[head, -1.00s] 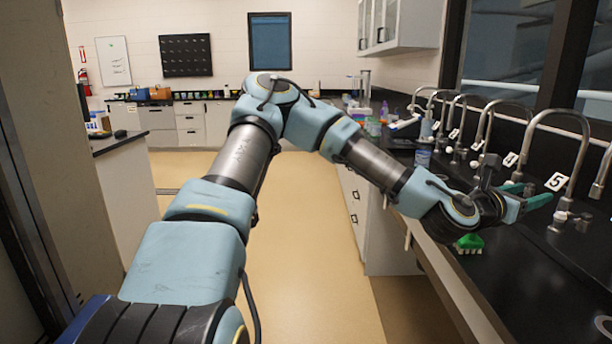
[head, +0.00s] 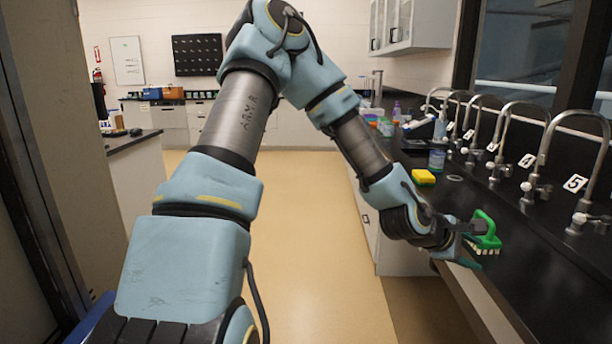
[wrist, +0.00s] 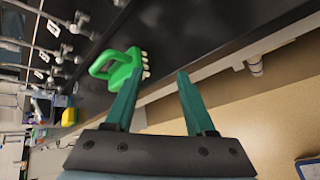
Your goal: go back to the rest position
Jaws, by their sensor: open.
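My gripper (head: 472,246) is at the front edge of the black counter in the head view. In the wrist view my gripper (wrist: 159,76) has its two teal fingers spread apart with nothing between them. A green brush with pale bristles (head: 486,228) sits on the counter just beyond the gripper, partly covered by it in the head view. In the wrist view the green brush (wrist: 122,68) lies just past the left finger, outside the jaws. I cannot tell whether finger and brush touch.
Several curved taps with number cards, such as tap 5 (head: 575,184), line the back of the black counter (head: 535,270). A yellow sponge (head: 423,177) and a jar (head: 437,159) stand farther along it. The tan floor (head: 320,270) left of the counter is clear.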

